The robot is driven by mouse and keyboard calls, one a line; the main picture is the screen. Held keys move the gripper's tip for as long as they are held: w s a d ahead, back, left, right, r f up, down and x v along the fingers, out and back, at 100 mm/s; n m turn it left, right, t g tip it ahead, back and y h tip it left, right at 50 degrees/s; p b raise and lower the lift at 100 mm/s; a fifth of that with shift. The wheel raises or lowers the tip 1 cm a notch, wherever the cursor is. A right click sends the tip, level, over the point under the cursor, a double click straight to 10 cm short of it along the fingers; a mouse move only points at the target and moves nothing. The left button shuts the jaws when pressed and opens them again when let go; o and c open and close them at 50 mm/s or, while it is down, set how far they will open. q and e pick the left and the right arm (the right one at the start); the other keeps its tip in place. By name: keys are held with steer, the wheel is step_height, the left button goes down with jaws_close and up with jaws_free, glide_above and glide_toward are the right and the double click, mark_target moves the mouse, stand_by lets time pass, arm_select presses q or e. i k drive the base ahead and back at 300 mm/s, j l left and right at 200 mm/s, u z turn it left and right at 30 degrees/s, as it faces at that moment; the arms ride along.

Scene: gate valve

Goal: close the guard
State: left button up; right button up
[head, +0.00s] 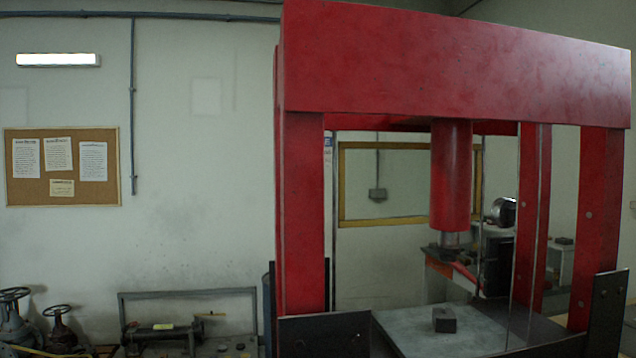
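A large red press (450,68) fills the right half of the head view. Its red ram (451,175) hangs from the top beam above a grey bed plate (400,330). A small dark block (444,319) sits on the plate. A yellow rectangular frame (385,222) shows between the posts and passes behind the ram. It may be the guard, but I cannot tell for sure. Thin upright rails (333,230) run beside the posts. The space in front of the ram looks open, though a clear panel could be hard to see. Neither gripper is in view.
Dark plates stand at the press's front left (322,332) and right (607,312). Valves with handwheels (58,325) and a low bench (185,330) are at lower left. A corkboard (62,168) hangs on the wall. An orange-sided table (450,272) stands behind the press.

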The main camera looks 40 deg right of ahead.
mark_target(342, 145)
steer(key=i+j, duration=0.25)
steer(key=i, duration=0.25)
steer(key=i+j, duration=0.25)
steer(key=i, duration=0.25)
steer(key=i+l+z, duration=0.1)
steer(key=i+z, duration=0.2)
steer(key=z, duration=0.15)
steer(key=i+z, duration=0.3)
steer(key=z, duration=0.15)
steer(key=i+j+z, duration=0.15)
steer(key=z, duration=0.25)
steer(key=i+j+z, duration=0.25)
steer(key=z, duration=0.2)
steer(key=i+j+z, duration=0.2)
steer(key=z, duration=0.25)
steer(key=i+j+z, duration=0.3)
steer(key=z, duration=0.15)
steer(key=i+j+z, duration=0.15)
steer(key=j+z, duration=0.3)
steer(key=i+j+z, duration=0.15)
steer(key=j+z, duration=0.75)
steer(key=i+l, duration=0.05)
steer(key=l, duration=0.05)
